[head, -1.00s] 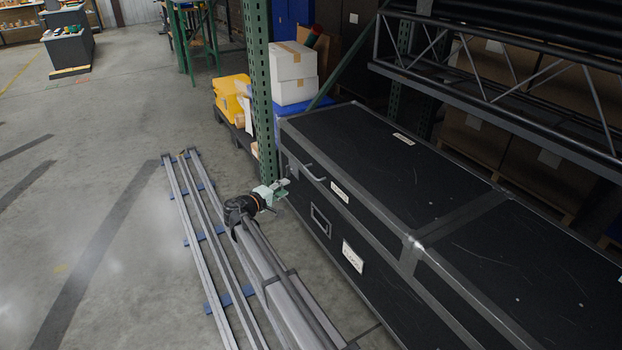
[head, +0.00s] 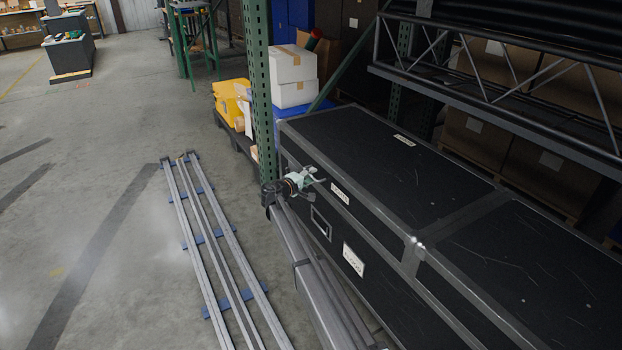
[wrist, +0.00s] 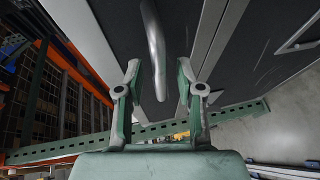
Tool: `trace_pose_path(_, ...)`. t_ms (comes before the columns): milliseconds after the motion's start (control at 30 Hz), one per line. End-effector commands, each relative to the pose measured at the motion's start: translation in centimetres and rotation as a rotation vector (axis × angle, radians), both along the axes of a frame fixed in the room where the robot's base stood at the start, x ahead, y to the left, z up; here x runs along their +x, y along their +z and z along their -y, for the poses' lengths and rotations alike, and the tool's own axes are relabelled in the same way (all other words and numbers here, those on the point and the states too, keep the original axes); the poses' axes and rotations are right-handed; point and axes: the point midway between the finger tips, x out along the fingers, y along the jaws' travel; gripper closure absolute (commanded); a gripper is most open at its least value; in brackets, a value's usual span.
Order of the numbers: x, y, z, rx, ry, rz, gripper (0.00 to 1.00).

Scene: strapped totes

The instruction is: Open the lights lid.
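A long black case with grey metal edging has its lid (head: 375,165) shut in the head view. A pale label (head: 340,193) sits on the lid's front edge, its print too small to read. A grey bar handle (wrist: 153,40) is on the case's front near the left end; my gripper mostly hides it in the head view. My gripper (head: 313,178) is at this handle. In the wrist view my gripper (wrist: 158,72) is open, one finger on each side of the handle, with gaps visible on both sides.
A green perforated post (head: 261,95) stands just left of the case. A shelf truss (head: 500,75) hangs over its back right side. White boxes (head: 292,75) and a yellow bin (head: 232,97) are behind the post. The floor at left is open around metal rails (head: 200,240).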

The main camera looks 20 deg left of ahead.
Motion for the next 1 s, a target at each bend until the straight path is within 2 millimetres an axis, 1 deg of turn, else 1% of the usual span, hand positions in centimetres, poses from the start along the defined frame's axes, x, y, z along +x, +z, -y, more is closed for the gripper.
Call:
trace_pose_path(33, 0.4, -0.1, 0.0, 0.000, 0.000, 0.000, 0.63)
trace_pose_path(133, 0.7, -0.1, 0.1, 0.000, 0.000, 0.000, 0.63)
trace_pose_path(400, 0.8, -0.1, 0.2, 0.000, 0.000, 0.000, 0.63)
trace_pose_path(433, 0.8, -0.1, 0.2, 0.000, 0.000, 0.000, 0.66)
trace_pose_path(467, 0.8, -0.1, 0.2, 0.000, 0.000, 0.000, 0.77)
trace_pose_path(500, 0.8, -0.1, 0.2, 0.000, 0.000, 0.000, 0.91)
trace_pose_path(533, 0.8, -0.1, 0.2, 0.000, 0.000, 0.000, 1.00)
trace_pose_path(833, 0.8, 0.1, 0.2, 0.003, 0.000, -0.002, 1.00)
trace_pose_path(933, 0.9, 0.9, 0.3, 0.009, -0.001, -0.009, 1.00)
trace_pose_path(1000, 1.1, 1.7, 0.5, 0.016, -0.001, -0.018, 1.00)
